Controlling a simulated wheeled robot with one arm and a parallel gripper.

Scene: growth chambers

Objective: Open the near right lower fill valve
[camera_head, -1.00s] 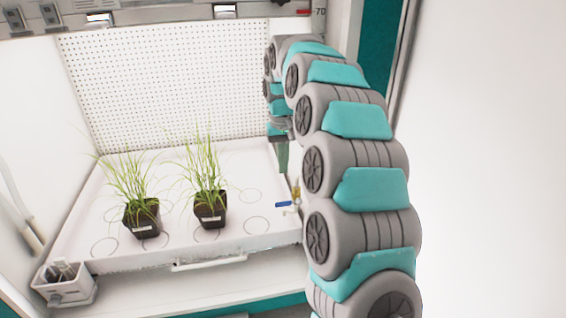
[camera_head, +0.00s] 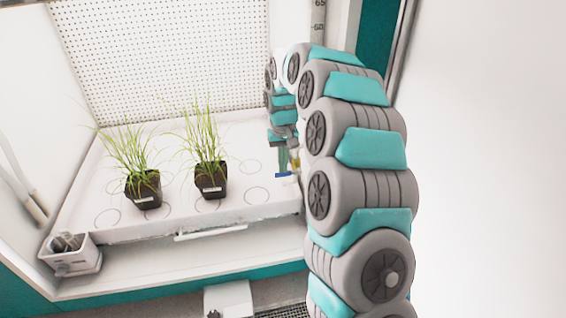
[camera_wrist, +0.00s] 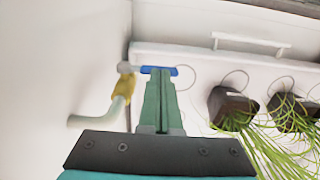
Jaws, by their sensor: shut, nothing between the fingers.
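The fill valve has a blue lever handle (camera_head: 284,175) and a brass body (camera_head: 295,161) at the right edge of the white tray. In the wrist view the blue handle (camera_wrist: 168,71) lies crosswise just past my fingertips, and the brass body (camera_wrist: 123,86) is to their left. My gripper (camera_head: 283,166) points down at the handle, shut and empty. Its green fingers (camera_wrist: 160,78) seem to overlap or nearly reach the handle; whether they touch it I cannot tell. The arm hides part of the area behind the valve in the head view.
Two potted grasses (camera_head: 144,189) (camera_head: 211,180) stand on the white tray (camera_head: 75,226), left of the valve. A tray pull (camera_head: 210,232) is on its front. A small white box (camera_head: 70,254) is at the front left. The side wall is close beside the valve.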

